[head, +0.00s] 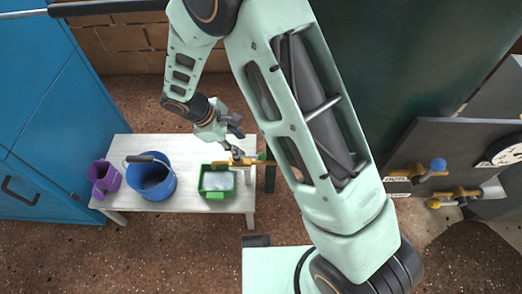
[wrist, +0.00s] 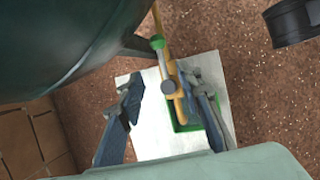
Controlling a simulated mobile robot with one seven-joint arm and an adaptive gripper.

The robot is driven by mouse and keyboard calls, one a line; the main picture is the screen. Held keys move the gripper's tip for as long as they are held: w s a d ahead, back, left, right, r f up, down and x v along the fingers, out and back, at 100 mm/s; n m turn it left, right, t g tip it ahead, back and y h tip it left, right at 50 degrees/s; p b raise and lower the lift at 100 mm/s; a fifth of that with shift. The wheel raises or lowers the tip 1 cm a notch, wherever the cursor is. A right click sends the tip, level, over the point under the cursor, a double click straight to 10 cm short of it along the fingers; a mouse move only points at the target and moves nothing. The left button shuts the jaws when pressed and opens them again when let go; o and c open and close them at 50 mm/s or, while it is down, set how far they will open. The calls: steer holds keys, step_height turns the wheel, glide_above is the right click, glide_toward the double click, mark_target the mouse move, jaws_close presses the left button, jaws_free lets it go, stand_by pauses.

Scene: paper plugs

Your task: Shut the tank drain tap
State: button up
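The drain tap (head: 238,163) is a brass fitting that sticks out to the left over the table, with a green part near the tank end. In the wrist view the brass tap (wrist: 177,102) runs down from the green part, with a small grey round-ended piece on it that may be its lever. My gripper (wrist: 160,92) is open, its two blue-grey fingers apart on either side of the tap, the right finger close beside it. In the head view my gripper (head: 236,143) is just above the tap. I cannot tell whether it touches it. The dark green tank (head: 400,50) is at the upper right.
A white table (head: 125,150) carries a purple container (head: 103,178), a blue bucket (head: 152,182) and a green tray (head: 215,194) below the tap. A blue cabinet (head: 45,110) is at the left. A dark panel with more brass taps (head: 430,172) is at the right.

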mark_target(255, 156)
steer(key=b+x, duration=0.3)
steer(key=x, duration=0.7)
steer(key=shift+d+f, duration=0.1)
steer(key=shift+f, duration=0.15)
steer(key=shift+c, duration=0.5)
jaws_close()
steer(key=shift+d, duration=0.1)
steer(key=shift+d, duration=0.1)
